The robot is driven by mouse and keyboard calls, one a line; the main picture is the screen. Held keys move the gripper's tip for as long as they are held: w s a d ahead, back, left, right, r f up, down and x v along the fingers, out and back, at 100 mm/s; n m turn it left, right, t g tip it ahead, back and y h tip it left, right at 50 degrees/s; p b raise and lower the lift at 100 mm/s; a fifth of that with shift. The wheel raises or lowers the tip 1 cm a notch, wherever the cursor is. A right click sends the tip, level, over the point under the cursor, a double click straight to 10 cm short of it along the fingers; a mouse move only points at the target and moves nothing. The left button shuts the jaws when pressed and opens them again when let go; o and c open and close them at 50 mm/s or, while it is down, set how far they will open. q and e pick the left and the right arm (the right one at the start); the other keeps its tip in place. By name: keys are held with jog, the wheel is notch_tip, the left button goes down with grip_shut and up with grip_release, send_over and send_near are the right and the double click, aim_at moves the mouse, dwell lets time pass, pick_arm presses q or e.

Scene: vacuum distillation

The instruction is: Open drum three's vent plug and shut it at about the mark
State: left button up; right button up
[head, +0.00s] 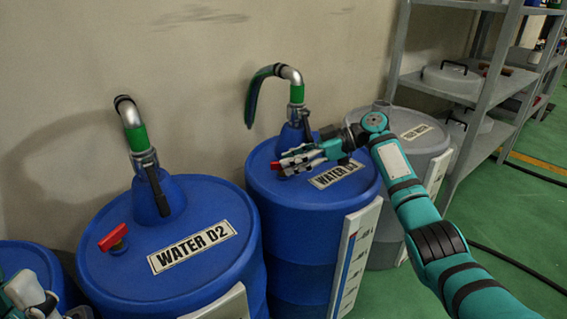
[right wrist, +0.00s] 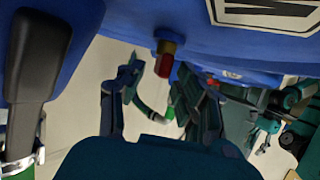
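Drum three (head: 290,225) is a blue drum with a label (head: 336,174) reading WATER 03, partly covered by my right arm. Its red vent plug (head: 275,167) shows at the tips of my right gripper (head: 287,163). A white level gauge (head: 356,255) with a blue column and dark marks stands on the drum's front. My left gripper (head: 28,292) is at the lower left edge, partly cut off.
Hand pumps with green bands (head: 297,94) rise from both drums. A grey drum (head: 412,135) and metal shelves (head: 485,85) stand at right. Green floor (head: 510,215) is open at lower right.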

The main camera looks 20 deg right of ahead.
jog(key=v, duration=0.9)
jog(key=shift+d+r, duration=0.1)
jog(key=shift+d, duration=0.05)
jog(key=shift+d, duration=0.1)
